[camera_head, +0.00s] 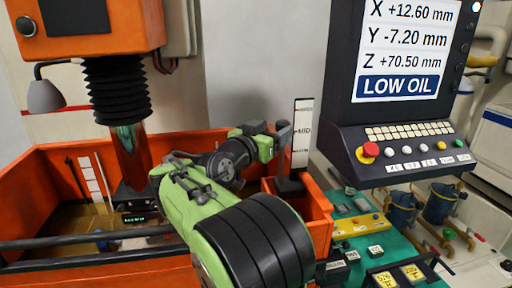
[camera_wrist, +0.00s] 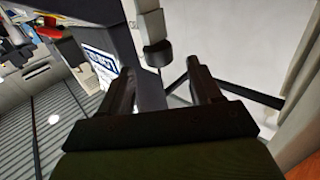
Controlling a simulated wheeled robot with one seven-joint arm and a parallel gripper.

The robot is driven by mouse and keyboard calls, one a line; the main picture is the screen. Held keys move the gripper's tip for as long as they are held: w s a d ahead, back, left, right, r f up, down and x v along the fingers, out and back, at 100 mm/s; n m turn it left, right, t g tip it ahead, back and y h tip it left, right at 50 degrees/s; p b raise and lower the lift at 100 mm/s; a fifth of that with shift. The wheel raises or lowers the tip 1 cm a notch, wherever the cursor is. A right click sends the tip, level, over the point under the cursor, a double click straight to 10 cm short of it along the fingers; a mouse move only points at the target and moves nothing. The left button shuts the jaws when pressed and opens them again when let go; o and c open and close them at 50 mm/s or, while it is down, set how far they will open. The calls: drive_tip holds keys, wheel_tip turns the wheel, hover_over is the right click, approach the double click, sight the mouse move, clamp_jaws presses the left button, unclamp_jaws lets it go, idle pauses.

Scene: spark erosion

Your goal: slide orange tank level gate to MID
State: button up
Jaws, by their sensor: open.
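The orange tank (camera_head: 100,274) fills the lower left of the head view. At its right corner stands a white level scale (camera_head: 302,120) with a MID mark and red lines, above an orange box section (camera_head: 318,205). A dark upright part (camera_head: 290,184) shows at the scale's foot. My gripper (camera_head: 278,132) is just left of the scale, near MID height; it partly hides the gate. In the wrist view my open gripper (camera_wrist: 162,80) has a dark grey knob-like part (camera_wrist: 157,52) beyond and roughly between its fingertips. I cannot tell whether they touch.
A control console (camera_head: 400,145) with a red stop button (camera_head: 368,152) stands close on the right. A green bench (camera_head: 365,232) with small parts lies below it. A black bellows column (camera_head: 115,90) hangs over the tank at left.

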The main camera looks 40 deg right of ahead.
drive_tip(key=b+v, duration=0.2)
drive_tip(key=v, duration=0.8)
drive_tip(key=shift+s+a, duration=0.1)
drive_tip(key=shift+a, duration=0.05)
idle(0.4)
